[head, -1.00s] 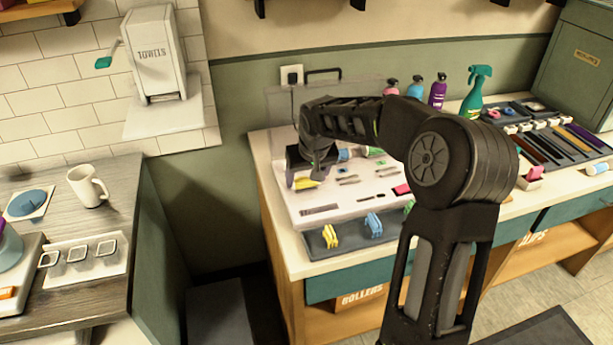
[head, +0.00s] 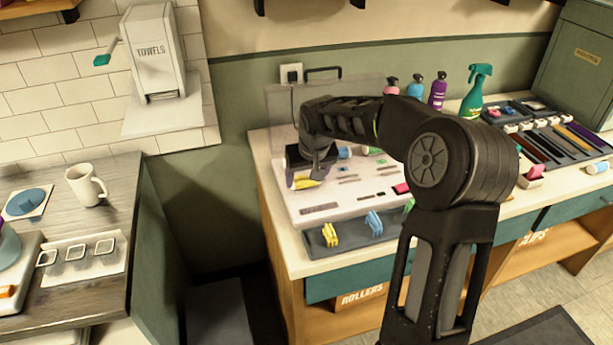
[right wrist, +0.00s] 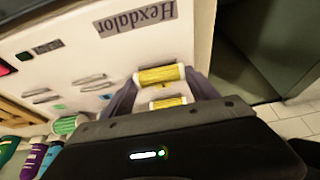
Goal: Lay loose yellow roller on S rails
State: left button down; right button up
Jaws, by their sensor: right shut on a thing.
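My right gripper (right wrist: 162,82) is shut on a yellow roller (right wrist: 160,75) with white ends, one fingertip at each end. A second, smaller-looking yellow roller (right wrist: 168,103) shows beyond it between the fingers; I cannot tell exactly what it rests on. In the head view the right gripper (head: 308,176) is over the left part of the white board (head: 345,203), with yellow (head: 306,183) showing under it. Thin grey rail-like pieces (right wrist: 92,82) lie on the board; their letters are too small to read. My left gripper is not in view.
A dark tray with yellow clips (head: 330,234) and blue clips (head: 373,224) is at the board's front. Bottles (head: 438,92) and a green spray bottle (head: 476,92) stand behind to the right. A clear panel stands at the board's back. A mug (head: 86,186) is on the left counter.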

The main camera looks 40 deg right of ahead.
jog(key=o, duration=1.4)
jog(key=shift+o, duration=0.7)
jog(key=shift+r+p, duration=2.35)
jog(key=shift+r, duration=1.2)
